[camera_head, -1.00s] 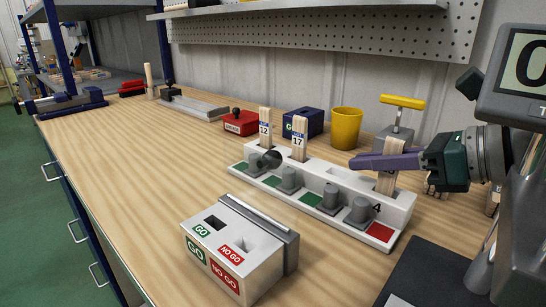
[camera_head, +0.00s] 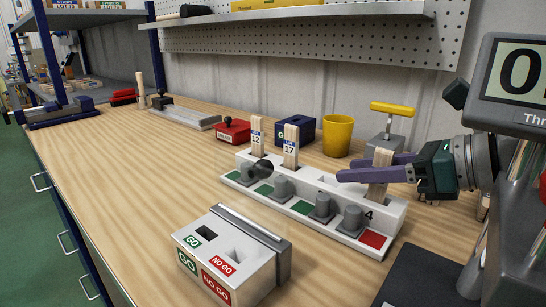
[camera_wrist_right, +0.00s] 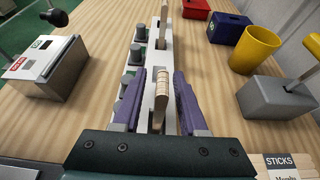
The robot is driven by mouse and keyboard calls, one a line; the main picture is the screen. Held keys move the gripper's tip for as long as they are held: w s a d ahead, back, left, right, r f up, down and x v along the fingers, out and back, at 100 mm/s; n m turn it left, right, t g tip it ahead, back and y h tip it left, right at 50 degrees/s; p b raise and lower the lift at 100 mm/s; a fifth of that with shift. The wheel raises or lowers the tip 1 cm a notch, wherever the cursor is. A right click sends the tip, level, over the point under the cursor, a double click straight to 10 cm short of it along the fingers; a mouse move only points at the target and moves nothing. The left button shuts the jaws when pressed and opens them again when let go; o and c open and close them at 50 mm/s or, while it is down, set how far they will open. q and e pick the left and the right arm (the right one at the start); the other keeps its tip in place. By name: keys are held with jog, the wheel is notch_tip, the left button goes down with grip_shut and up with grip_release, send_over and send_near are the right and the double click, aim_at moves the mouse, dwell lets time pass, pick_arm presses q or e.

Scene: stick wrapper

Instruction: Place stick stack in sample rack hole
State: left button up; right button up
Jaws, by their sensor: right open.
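The white sample rack (camera_head: 402,207) stands on the bench with a row of holes. A pale wooden stick stack (camera_head: 379,172) stands upright in the rack's near right end, at the hole marked 4; its lower part is hidden in the rack. My right gripper (camera_head: 347,169) is open around this stack, one purple finger on each side. In the right wrist view the stack (camera_wrist_right: 162,96) stands between the spread fingers (camera_wrist_right: 159,75), with gaps visible. Two other stacks, labelled 12 (camera_head: 257,135) and 17 (camera_head: 290,146), stand in holes farther left. My left gripper is out of view.
A GO/NO GO gauge box (camera_head: 232,258) sits in front of the rack. Behind it are a red box (camera_head: 233,131), a blue box (camera_head: 304,131), a yellow cup (camera_head: 338,136) and a yellow-handled grey block (camera_head: 392,138). A display (camera_head: 520,78) stands at right.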

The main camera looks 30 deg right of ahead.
jog(key=shift+s+r, duration=0.1)
jog(key=shift+s, duration=0.05)
jog(key=shift+v, duration=1)
jog(key=p+v, duration=0.5)
jog(key=v, duration=0.4)
jog(key=shift+s+d+r, duration=0.15)
jog(key=shift+s+d, duration=0.1)
dwell(1.0)
